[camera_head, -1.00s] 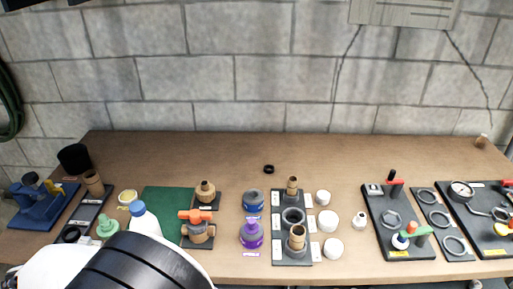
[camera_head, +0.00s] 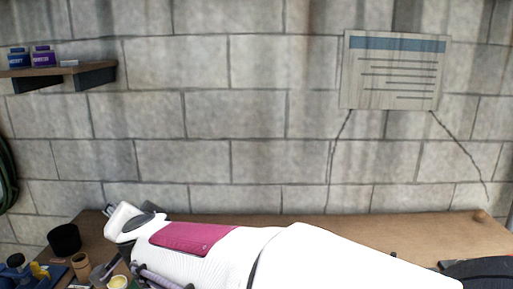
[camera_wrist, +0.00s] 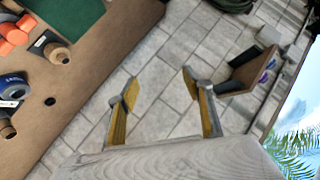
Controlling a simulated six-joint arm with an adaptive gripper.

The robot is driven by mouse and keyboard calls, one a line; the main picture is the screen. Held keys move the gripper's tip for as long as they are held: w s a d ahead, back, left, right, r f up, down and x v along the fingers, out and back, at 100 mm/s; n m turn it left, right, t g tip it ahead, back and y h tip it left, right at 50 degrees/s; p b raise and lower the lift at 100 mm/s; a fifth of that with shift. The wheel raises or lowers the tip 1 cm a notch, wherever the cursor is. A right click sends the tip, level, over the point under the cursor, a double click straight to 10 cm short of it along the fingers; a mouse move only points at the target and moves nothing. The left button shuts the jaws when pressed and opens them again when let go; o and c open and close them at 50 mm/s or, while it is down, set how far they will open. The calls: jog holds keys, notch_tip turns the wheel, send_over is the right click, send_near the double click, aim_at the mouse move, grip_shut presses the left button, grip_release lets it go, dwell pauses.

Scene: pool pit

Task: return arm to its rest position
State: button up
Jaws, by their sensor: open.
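My gripper (camera_wrist: 160,82) shows in the wrist view with its two yellow-padded fingers spread wide apart. Nothing is between them; grey block wall lies behind. My white arm with a magenta panel crosses the lower middle of the head view, above the workbench (camera_head: 340,226). Its far end points left, over the left part of the bench; the fingers cannot be made out there. The arm hides most of the bench top. In the wrist view the bench (camera_wrist: 110,45) is to the left, apart from the fingers.
A wall shelf (camera_head: 95,68) with a blue bottle (camera_head: 18,58) and a purple bottle (camera_head: 42,57) is upper left; the wrist view shows it right of the fingers. A black cup (camera_head: 64,239) stands at the bench's left end. A green mat (camera_wrist: 75,14) and orange-handled valve (camera_wrist: 10,35) lie on the bench.

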jog(key=s+d+r+n+g, duration=0.1)
jog(key=s+d+n, duration=0.15)
jog(key=d, duration=0.65)
jog(key=s+d+r+n+g, duration=0.1)
jog(key=s+d, duration=0.3)
jog(key=d, duration=0.4)
jog(key=s+d+f+g+h, duration=0.1)
jog(key=s+d+f, duration=0.3)
jog(key=d, duration=0.5)
jog(key=s+d+f+g+h, duration=0.1)
jog(key=s+d+f+h, duration=0.3)
jog(key=s+d, duration=0.5)
jog(key=s+d+f+g+h, duration=0.1)
jog(key=s+d+f+h, duration=0.1)
jog(key=s+d+f, duration=0.4)
jog(key=d+m, duration=0.1)
jog(key=d, duration=0.2)
jog(key=shift+s+g, duration=0.3)
jog(key=shift+s, duration=0.05)
